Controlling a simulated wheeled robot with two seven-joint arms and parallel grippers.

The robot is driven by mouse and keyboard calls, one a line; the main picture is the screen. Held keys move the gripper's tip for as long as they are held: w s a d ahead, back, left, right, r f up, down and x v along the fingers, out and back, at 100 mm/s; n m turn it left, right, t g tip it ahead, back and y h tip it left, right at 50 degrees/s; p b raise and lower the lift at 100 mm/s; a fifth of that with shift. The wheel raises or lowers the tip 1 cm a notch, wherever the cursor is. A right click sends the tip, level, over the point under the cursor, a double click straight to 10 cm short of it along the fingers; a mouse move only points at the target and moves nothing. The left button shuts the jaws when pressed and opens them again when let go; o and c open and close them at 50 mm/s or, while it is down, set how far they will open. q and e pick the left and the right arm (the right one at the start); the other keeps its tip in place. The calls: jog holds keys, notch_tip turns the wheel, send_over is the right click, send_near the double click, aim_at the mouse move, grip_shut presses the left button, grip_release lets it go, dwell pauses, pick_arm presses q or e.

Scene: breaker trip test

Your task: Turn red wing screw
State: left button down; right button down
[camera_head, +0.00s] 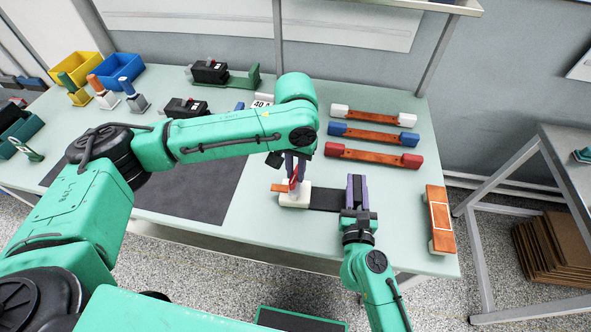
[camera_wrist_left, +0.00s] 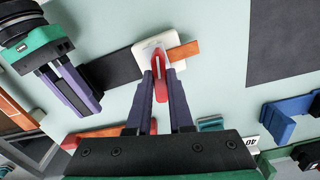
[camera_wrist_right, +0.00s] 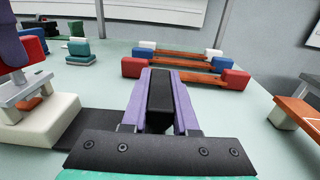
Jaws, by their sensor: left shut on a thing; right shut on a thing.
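The red wing screw (camera_wrist_left: 160,88) stands upright on a white block (camera_wrist_left: 172,48); in the head view the white block (camera_head: 295,197) is on the table right of the middle. My left gripper (camera_head: 296,160) comes down from above and is shut on the red wing screw, its purple fingers on both sides of it. My right gripper (camera_head: 356,183) is right of the white block, shut on a black piece (camera_wrist_right: 159,92) between its purple fingers. A dark flat strip (camera_head: 328,198) runs from the white block toward my right gripper. The screw's lower part is partly hidden.
Three copper bars with white, blue and red (camera_head: 372,155) end blocks lie behind. Another copper bar (camera_head: 438,218) lies at the right table edge. Breakers (camera_head: 186,107), yellow (camera_head: 73,68) and blue bins (camera_head: 122,70) stand at the back left. A dark mat (camera_head: 205,190) is bare in front.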

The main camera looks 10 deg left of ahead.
pick_arm(q)
jog(key=m, duration=0.4)
jog(key=shift+m, duration=0.3)
jog(key=m, duration=0.3)
jog(key=shift+m, duration=0.3)
jog(key=m, duration=0.4)
jog(key=shift+m, duration=0.3)
jog(key=m, duration=0.3)
jog(key=shift+r+m, duration=0.1)
jog(key=shift+m, duration=0.2)
jog(key=m, duration=0.8)
pick_arm(e)
jog(key=shift+f, duration=0.1)
pick_arm(q)
jog(key=m, duration=0.4)
jog(key=shift+m, duration=2.2)
